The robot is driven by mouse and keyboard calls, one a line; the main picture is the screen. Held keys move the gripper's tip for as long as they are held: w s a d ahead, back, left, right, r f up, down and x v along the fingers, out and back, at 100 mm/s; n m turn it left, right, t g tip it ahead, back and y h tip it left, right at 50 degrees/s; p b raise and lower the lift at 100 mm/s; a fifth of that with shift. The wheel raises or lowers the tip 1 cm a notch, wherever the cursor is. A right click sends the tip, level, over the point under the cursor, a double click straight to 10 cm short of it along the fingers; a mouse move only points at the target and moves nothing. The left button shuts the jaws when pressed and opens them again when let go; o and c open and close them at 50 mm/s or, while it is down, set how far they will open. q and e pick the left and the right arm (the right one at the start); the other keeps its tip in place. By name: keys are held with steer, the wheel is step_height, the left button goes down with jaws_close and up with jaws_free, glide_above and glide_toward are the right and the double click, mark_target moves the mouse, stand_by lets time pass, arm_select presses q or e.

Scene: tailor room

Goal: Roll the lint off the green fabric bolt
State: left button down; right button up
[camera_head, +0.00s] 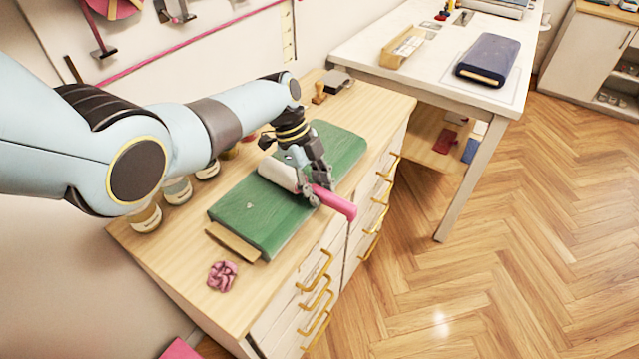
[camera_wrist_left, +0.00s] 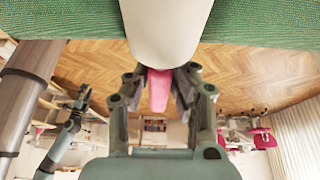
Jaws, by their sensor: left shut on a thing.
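The green fabric bolt (camera_head: 250,211) lies flat along the wooden dresser top, with the end of its light board core showing at the near end. My left gripper (camera_head: 313,188) is over the bolt's right side, shut on the pink handle of the lint roller (camera_head: 335,203). The roller's white cylinder (camera_head: 279,174) lies across the bolt and seems to touch it. In the left wrist view the white cylinder (camera_wrist_left: 165,30) is against the green fabric (camera_wrist_left: 60,20), with the pink handle between the fingers. Whether lint remains is too small to tell. My right gripper is not in view.
A pink scrunchie (camera_head: 222,276) lies near the dresser's front corner. Several jars (camera_head: 177,190) stand along the wall side, and a wooden stamp (camera_head: 319,93) stands at the far end. A white table (camera_head: 440,45) with a dark blue bolt (camera_head: 488,59) is beyond. Floor at right is clear.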

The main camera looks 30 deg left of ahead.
arm_select(q)
steer(key=shift+s, duration=0.1)
steer(key=shift+s+a, duration=0.15)
steer(key=shift+s, duration=1.35)
steer(key=shift+s+a, duration=0.15)
steer(key=shift+s, duration=1.3)
steer(key=shift+s+a, duration=0.15)
steer(key=shift+s, duration=1.35)
steer(key=shift+s+f, duration=0.1)
steer(key=shift+s, duration=0.05)
steer(key=shift+s+a, duration=0.15)
steer(key=shift+s, duration=1.2)
